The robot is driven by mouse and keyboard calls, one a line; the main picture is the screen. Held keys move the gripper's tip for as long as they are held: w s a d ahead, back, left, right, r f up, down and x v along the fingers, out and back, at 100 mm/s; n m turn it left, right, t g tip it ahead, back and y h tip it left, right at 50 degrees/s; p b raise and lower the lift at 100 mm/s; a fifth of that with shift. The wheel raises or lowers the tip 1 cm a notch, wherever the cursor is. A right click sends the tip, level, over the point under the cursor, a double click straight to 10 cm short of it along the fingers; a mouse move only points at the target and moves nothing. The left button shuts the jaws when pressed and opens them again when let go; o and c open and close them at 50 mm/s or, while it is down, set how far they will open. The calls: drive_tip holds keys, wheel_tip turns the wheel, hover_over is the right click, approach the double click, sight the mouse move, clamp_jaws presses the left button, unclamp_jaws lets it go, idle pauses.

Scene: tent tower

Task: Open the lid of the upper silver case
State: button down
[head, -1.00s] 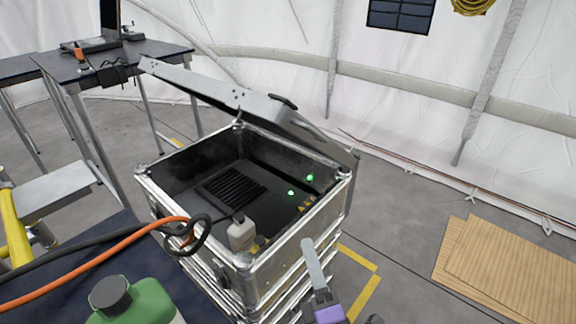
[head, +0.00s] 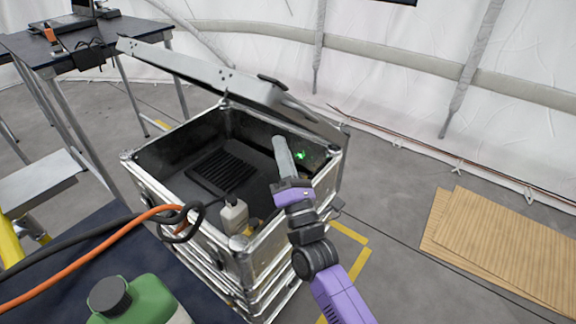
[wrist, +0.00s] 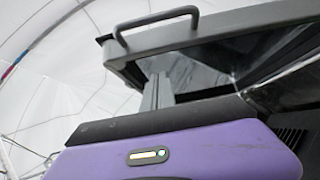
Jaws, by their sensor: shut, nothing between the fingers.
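The upper silver case (head: 128,172) stands on top of a stack of silver cases. Its grey lid (head: 205,75) is raised at a slant over the back of the opening, and the dark inside shows below it. My gripper (head: 280,142) is shut and empty, its fingers pointing up above the front right part of the case opening, below the lid. In the wrist view the lid (wrist: 225,28) with its dark handle (wrist: 155,20) is above and beyond my gripper fingers (wrist: 158,82). A gap shows between the fingers and the lid in the head view.
A white bottle (head: 234,214) and a green light (head: 301,155) are inside the case. A green jug (head: 145,300) and orange and black cables (head: 95,255) lie on the dark table at the front left. Wooden boards (head: 500,240) lie on the floor at right.

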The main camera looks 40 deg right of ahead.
drive_tip(key=shift+w+d+r, duration=0.15)
drive_tip(key=shift+d+r, duration=0.45)
drive_tip(key=shift+r, duration=0.1)
drive_tip(key=shift+w+d+r, duration=0.1)
drive_tip(key=shift+d+r, duration=0.5)
drive_tip(key=shift+r, duration=0.1)
